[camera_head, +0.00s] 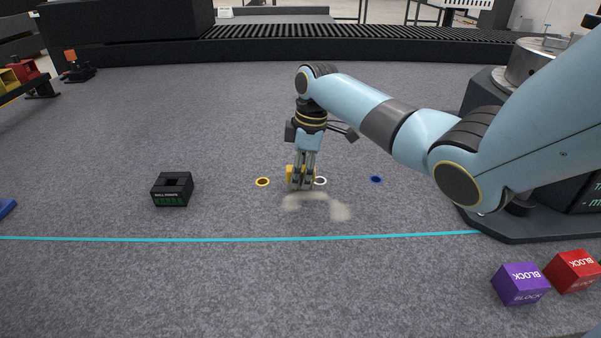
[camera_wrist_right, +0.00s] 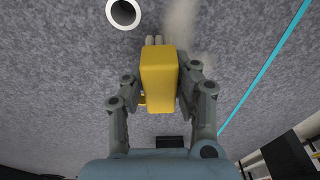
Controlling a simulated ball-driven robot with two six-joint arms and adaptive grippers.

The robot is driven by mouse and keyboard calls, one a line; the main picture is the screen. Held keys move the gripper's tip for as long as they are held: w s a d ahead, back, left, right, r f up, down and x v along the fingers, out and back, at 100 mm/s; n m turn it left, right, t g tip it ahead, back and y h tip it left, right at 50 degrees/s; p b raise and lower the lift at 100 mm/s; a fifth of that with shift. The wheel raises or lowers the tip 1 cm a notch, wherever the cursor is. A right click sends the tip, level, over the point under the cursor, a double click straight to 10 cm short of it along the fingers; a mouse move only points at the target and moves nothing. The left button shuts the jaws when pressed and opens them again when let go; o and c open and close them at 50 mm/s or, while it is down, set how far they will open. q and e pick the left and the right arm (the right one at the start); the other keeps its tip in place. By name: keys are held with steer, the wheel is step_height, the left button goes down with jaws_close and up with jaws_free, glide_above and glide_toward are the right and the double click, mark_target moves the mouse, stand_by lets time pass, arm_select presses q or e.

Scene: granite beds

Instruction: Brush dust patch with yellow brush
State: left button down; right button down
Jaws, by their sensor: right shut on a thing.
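The dust patch (camera_head: 338,211) is a pale beige smear on the grey granite bed, just in front of my right gripper. My right gripper (camera_head: 301,184) points down and is shut on the yellow brush (camera_head: 290,173), low over the bed. In the right wrist view the yellow brush (camera_wrist_right: 159,78) sits between the two fingers, and the dust patch (camera_wrist_right: 181,28) shows beside its bristle end. The bristles are mostly hidden in the head view, and I cannot tell whether they touch the bed. My left gripper is not in view.
Yellow (camera_head: 262,182), white (camera_head: 320,181) and blue (camera_head: 376,180) rings lie on the bed. A black box (camera_head: 172,189) stands at left. A cyan line (camera_head: 240,240) crosses in front. Purple (camera_head: 520,284) and red (camera_head: 573,271) blocks sit at front right. The bed between is clear.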

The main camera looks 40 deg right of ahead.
steer(key=shift+f, duration=0.55)
